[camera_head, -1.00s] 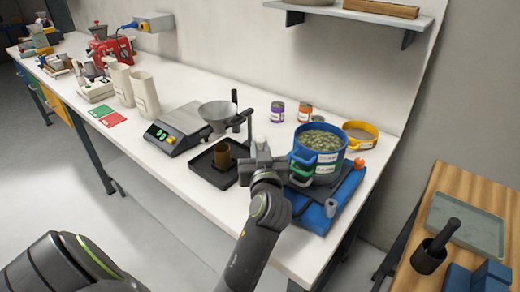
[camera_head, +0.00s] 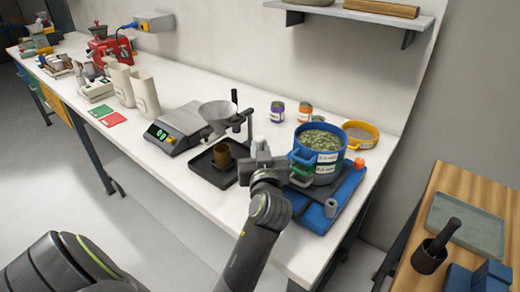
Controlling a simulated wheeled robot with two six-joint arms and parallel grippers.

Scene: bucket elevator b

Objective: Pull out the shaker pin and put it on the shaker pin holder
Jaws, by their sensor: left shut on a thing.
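The shaker (camera_head: 349,198) has a blue base and a dark plate at the right end of the white bench. A blue sieve stack (camera_head: 327,166) full of green material stands on it. My left gripper (camera_head: 262,157) is at the shaker's left side, seen from behind. It is shut on a small pale piece (camera_head: 260,142) that shows just above the jaws. This seems to be the shaker pin, mostly hidden by the gripper. A short grey cylinder (camera_head: 330,208) stands at the base's front; I cannot tell whether it is the pin holder. My right gripper is out of view.
A black tray (camera_head: 202,170) with a brown cup (camera_head: 222,155) and a funnel on a stand (camera_head: 218,112) lie close left of my gripper. A scale (camera_head: 172,132) is further left. Two small jars (camera_head: 277,111) (camera_head: 305,113) and a yellow sieve (camera_head: 372,129) stand behind.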

